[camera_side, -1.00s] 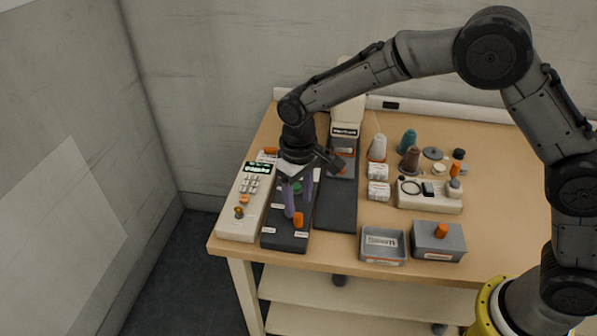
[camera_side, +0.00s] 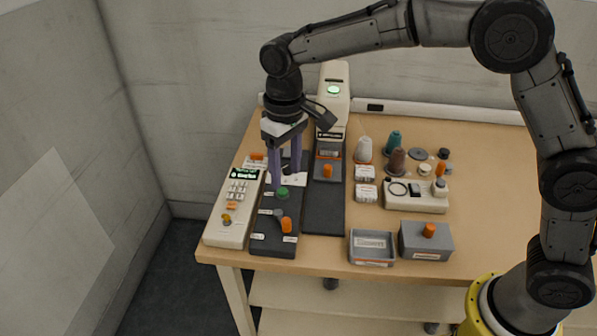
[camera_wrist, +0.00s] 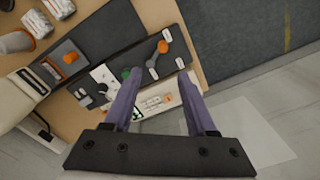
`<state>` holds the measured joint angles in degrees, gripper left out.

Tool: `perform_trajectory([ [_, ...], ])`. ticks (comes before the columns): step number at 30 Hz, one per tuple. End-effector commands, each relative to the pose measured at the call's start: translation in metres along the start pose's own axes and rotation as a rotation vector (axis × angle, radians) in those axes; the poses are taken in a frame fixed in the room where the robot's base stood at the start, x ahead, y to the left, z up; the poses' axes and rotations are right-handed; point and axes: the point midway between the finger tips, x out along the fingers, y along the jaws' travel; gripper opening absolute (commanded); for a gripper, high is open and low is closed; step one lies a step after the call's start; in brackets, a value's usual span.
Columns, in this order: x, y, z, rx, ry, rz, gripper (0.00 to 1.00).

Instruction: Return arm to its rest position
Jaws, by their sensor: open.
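My gripper (camera_side: 287,180) is open and empty, pointing down with its two purple fingers apart. In the side view it hangs above the dark fixture plate (camera_side: 272,243), which has a green round part (camera_side: 282,193) and an orange knob (camera_side: 287,225). In the wrist view my gripper (camera_wrist: 158,75) shows both fingers spread with nothing between them. The green part (camera_wrist: 126,73) lies beside the left fingertip in that view. My arm is bent, reaching over the table from the right.
A cream control box (camera_side: 225,228) with a green display stands at the left. A cream machine (camera_side: 333,100) with a lit green spot stands behind. The table's front right is clear.

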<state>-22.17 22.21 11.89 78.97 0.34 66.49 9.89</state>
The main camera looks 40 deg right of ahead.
Motion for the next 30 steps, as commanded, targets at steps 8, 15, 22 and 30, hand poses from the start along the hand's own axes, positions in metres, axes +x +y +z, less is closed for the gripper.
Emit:
perform_trajectory([
  [8, -0.097, 0.054, 0.035, 0.106, 0.178, -0.020, 0.57],
  [15, -0.148, 0.097, 0.121, 0.189, 0.317, -0.014, 0.57],
  [22, -0.153, 0.118, 0.213, 0.242, 0.435, 0.011, 0.57],
  [30, -0.104, 0.121, 0.296, 0.253, 0.507, 0.049, 0.57],
])
